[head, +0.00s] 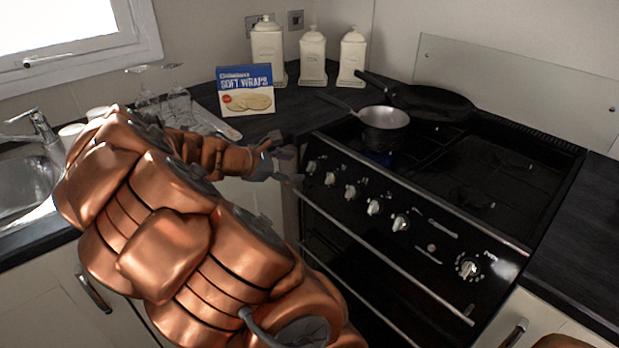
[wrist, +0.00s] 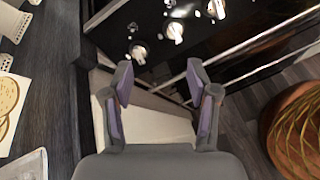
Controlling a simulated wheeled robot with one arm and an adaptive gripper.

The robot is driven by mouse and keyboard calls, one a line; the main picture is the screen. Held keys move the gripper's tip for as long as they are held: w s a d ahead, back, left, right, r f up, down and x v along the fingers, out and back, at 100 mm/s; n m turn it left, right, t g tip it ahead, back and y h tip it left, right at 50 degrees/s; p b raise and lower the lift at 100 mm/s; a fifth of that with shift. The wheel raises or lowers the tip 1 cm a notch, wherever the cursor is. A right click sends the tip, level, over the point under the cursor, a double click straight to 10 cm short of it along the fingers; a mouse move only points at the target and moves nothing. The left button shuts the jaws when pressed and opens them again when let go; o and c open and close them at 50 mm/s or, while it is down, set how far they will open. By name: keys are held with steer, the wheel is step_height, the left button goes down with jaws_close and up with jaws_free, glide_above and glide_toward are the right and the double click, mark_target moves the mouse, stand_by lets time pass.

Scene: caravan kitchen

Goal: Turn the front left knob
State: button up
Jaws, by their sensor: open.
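The black stove (head: 420,185) has a row of pale knobs along its sloping front panel. The leftmost knob (head: 311,167) is at the panel's left end, with another knob (head: 330,179) just right of it. My gripper (head: 289,166) is beside the panel's left end, close to the leftmost knob. In the wrist view my gripper (wrist: 160,82) is open and empty, with its two fingers spread. Several knobs show beyond the fingertips, the nearest knob (wrist: 138,52) ahead of the gap and apart from the fingers. I cannot tell which burner each knob serves.
A small saucepan (head: 383,118) and a dark frying pan (head: 430,102) stand on the hob; a bluish glow shows near the saucepan. A metal rail (head: 380,255) runs below the knobs. A soft wraps box (head: 246,90) stands on the counter behind my arm.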

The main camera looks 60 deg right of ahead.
mark_target(309, 166)
steer(key=shift+w+d+f+n+h+b, duration=0.25)
steer(key=shift+d+f+n, duration=0.3)
steer(key=shift+d+f, duration=0.9)
steer(key=shift+w+d+f+n+h+b, duration=0.25)
steer(key=shift+d+f+n, duration=0.4)
steer(key=shift+d, duration=1.55)
steer(key=shift+w+d+f+n+h+b, duration=0.2)
steer(key=shift+w+d+f+n+b, duration=0.15)
steer(key=shift+d+f, duration=1.2)
steer(key=shift+s+d+r, duration=0.1)
steer(key=shift+d+r, duration=0.1)
steer(key=shift+r, duration=0.1)
steer(key=shift+c, duration=0.3)
jaws_close()
